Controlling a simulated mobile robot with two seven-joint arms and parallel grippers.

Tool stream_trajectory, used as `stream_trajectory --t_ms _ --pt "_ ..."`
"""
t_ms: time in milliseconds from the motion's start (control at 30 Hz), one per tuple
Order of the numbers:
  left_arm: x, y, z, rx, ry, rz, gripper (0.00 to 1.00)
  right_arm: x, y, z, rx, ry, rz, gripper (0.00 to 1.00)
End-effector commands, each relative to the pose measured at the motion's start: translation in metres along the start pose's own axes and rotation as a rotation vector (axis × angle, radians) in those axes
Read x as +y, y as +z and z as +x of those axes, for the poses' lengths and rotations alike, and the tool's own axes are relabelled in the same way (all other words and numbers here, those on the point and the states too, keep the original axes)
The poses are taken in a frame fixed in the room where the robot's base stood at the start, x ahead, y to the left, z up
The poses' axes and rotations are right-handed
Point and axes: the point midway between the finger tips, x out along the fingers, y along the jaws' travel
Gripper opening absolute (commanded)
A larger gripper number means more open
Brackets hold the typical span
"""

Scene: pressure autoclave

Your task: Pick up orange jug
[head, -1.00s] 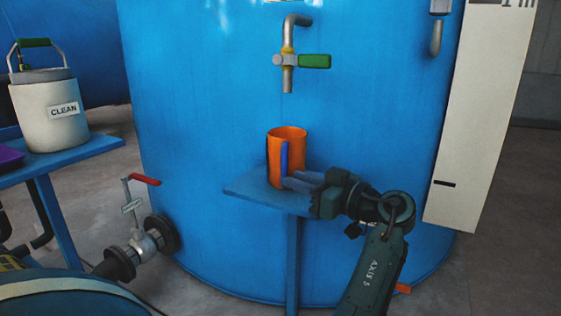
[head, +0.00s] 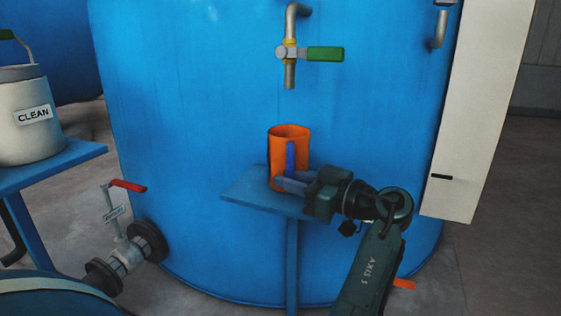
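The orange jug (head: 277,160) stands upright on a small blue shelf (head: 244,194) in the head view. Its blue handle (head: 291,155) faces me. The fingers hide part of the jug's lower right side.
A large blue tank (head: 190,130) stands behind the shelf. A tap with a green lever (head: 325,54) hangs above the jug. At left are a white "CLEAN" container (head: 30,135) on a blue table (head: 75,157) and a red-handled valve (head: 128,185).

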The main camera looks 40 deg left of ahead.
Motion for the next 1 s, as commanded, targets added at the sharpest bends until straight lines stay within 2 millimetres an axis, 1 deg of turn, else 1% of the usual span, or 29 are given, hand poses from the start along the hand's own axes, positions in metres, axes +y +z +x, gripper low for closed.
stream_trajectory --t_ms 200,467,733,1000 --pt "-0.0008 0.0001 -0.0044 0.0 -0.001 0.001 0.22 -0.0001 0.0001 0.0002 -0.002 0.001 0.003 0.36" --pt "-0.0009 0.0002 -0.0045 0.0 -0.001 0.001 0.22 -0.0002 0.0006 0.0001 -0.003 0.001 0.003 0.36" --pt "-0.0009 0.0001 -0.0043 0.0 -0.001 0.0 0.0 -0.0002 0.0008 0.0 -0.004 0.001 0.003 0.36" --pt "-0.0009 0.0001 -0.0042 0.0 -0.001 0.0 0.0 -0.0002 0.0008 0.0 -0.004 0.001 0.003 0.36"
